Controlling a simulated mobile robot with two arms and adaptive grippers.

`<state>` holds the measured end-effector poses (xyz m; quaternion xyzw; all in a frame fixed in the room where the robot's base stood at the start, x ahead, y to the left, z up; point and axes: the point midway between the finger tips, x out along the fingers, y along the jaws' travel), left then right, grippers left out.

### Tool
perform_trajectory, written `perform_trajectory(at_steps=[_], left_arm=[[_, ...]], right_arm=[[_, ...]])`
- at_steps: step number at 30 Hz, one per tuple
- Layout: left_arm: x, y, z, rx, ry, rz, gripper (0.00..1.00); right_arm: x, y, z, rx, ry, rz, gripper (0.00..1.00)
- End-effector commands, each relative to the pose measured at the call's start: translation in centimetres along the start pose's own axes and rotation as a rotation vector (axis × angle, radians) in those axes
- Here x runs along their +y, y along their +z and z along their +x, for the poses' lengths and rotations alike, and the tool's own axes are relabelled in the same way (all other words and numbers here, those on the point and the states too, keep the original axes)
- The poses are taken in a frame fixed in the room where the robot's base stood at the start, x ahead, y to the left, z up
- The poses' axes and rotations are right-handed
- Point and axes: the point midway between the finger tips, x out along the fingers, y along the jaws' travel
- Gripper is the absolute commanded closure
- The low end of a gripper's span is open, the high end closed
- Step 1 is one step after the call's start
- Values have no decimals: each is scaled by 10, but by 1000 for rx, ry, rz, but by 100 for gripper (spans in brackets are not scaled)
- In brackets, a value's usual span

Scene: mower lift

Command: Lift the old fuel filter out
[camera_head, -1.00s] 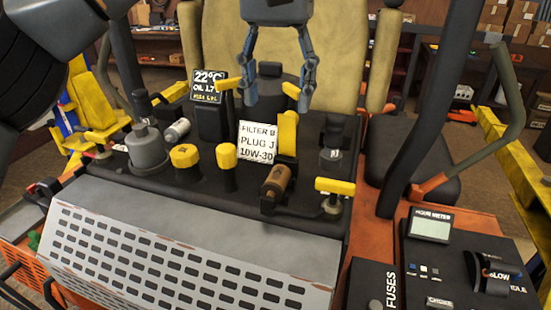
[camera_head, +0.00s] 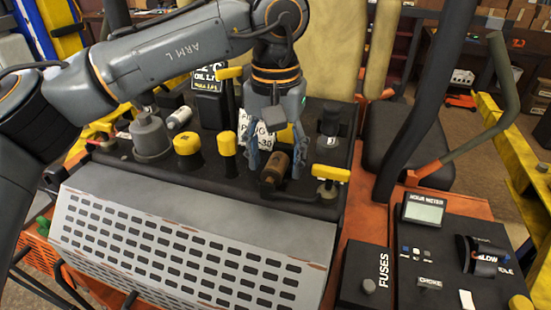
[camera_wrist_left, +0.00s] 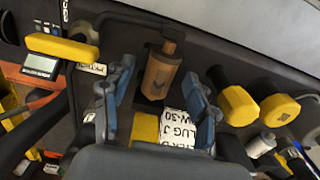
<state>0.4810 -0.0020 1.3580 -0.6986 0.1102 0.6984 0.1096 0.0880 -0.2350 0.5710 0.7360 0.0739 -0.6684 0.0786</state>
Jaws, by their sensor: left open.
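The old fuel filter is a brown-orange cylinder (camera_head: 277,168) in the engine deck, tilted, with a dark end. It also shows upright in the left wrist view (camera_wrist_left: 160,73), with a black bracket or pipe above it. My left gripper (camera_head: 276,158) is open and reaches down over the filter; one blue finger is on each side of it. In the left wrist view the fingers (camera_wrist_left: 157,78) stand apart with the filter between and beyond their tips. I see a gap on both sides and cannot confirm contact. My right gripper is out of view.
A yellow-handled lever (camera_head: 331,173) stands close right of the filter. Yellow knobs (camera_head: 187,145) and a grey canister (camera_head: 150,136) are to the left. A label card (camera_head: 252,128) is behind my gripper. The perforated grey cover (camera_head: 190,240) lies in front.

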Motion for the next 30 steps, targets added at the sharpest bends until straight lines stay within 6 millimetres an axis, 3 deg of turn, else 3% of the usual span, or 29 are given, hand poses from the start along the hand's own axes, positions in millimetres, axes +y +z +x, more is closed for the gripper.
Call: perform_trajectory(at_steps=[3, 8, 15, 16, 30], left_arm=[[0, 0, 4, 0, 0, 0, 42], [0, 0, 4, 1, 0, 0, 44], [0, 0, 3, 0, 0, 0, 92], [0, 0, 3, 0, 0, 0, 95], [0, -1, -7, 2, -1, -1, 96]], right_arm=[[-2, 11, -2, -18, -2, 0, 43], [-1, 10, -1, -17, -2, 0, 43], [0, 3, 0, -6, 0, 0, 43], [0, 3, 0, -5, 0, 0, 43], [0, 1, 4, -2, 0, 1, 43]])
